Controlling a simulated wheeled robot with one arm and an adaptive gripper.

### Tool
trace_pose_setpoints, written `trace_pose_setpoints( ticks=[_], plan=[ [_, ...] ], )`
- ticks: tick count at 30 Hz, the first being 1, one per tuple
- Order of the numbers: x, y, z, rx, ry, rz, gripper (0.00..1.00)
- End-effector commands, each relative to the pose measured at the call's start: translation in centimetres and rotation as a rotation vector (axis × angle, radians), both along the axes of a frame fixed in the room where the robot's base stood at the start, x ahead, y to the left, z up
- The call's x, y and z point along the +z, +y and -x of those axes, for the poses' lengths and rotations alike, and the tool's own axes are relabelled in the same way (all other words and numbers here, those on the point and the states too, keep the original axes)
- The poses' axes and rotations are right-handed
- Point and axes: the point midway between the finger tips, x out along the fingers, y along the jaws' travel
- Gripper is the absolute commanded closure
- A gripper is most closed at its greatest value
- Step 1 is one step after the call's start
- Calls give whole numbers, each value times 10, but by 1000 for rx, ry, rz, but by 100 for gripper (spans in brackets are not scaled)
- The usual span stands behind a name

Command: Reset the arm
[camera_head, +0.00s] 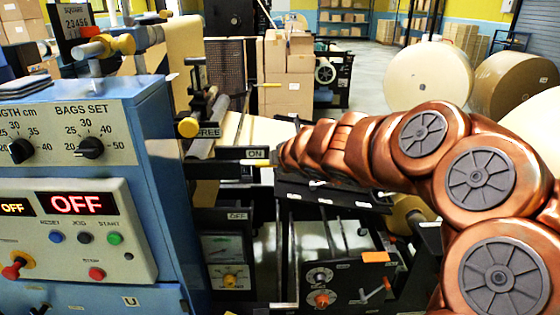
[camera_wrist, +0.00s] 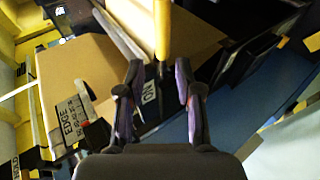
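My copper-coloured arm reaches in from the right of the head view, and its far end stops near the white ON label (camera_head: 256,154). The fingers of my gripper cannot be made out in the head view. In the wrist view my gripper (camera_wrist: 160,92) shows two dark fingers standing apart, with no object held between them. The ON label (camera_wrist: 149,93) also shows there, in the gap beside the left finger. A yellow bar (camera_wrist: 162,28) lies beyond the fingertips at the top. I cannot tell its distance from them.
The blue control cabinet (camera_head: 85,105) with OFF displays stands at the left. A yellow knob (camera_head: 188,127) sits by the FREE label (camera_head: 208,132). Machine parts with a dial (camera_head: 319,276) lie below my arm. Stacked cartons (camera_head: 289,75) and large paper rolls (camera_head: 428,78) stand behind.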

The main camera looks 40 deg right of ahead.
Motion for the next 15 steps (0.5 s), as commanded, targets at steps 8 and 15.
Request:
trace_pose_setpoints(
  ticks=[8,15],
  plan=[
    [2,2,5,1,3,-3,65],
    [2,2,5,1,3,-2,65]
  ],
)
